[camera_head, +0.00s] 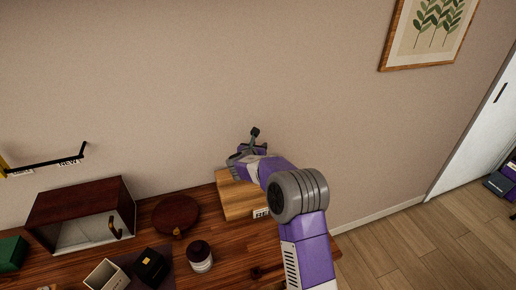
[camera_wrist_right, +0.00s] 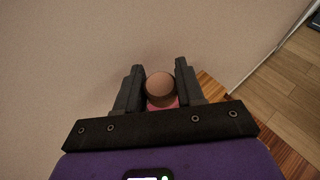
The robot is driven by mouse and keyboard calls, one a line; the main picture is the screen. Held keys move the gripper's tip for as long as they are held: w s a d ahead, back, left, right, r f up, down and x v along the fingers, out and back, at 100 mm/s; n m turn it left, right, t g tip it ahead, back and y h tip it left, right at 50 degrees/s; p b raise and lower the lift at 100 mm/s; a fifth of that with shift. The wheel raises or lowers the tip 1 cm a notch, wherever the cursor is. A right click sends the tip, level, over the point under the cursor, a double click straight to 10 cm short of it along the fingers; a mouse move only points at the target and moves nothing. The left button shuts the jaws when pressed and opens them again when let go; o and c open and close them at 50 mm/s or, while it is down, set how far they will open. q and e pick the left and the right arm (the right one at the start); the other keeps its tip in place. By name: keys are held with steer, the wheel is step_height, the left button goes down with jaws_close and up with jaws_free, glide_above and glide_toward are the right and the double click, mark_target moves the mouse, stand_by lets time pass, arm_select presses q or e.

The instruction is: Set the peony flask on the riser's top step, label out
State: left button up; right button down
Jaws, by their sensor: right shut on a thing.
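My right gripper (camera_head: 243,152) is at the back of the table, above the pale wooden riser (camera_head: 238,197), close to the wall in the head view. In the right wrist view my right gripper (camera_wrist_right: 160,82) is shut on the flask (camera_wrist_right: 162,103), which has a rounded brown top and a pink body. The flask's label is not visible, and its base is hidden. The flask cannot be made out clearly in the head view. The riser is partly covered by my right arm, and a small white tag shows at its front. My left gripper is not in view.
The wall is close behind.

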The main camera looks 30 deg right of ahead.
steer(key=c, duration=0.7)
jaws_free()
steer(key=shift+f, duration=0.1)
steer(key=shift+r, duration=0.2)
steer(key=v, duration=1.2)
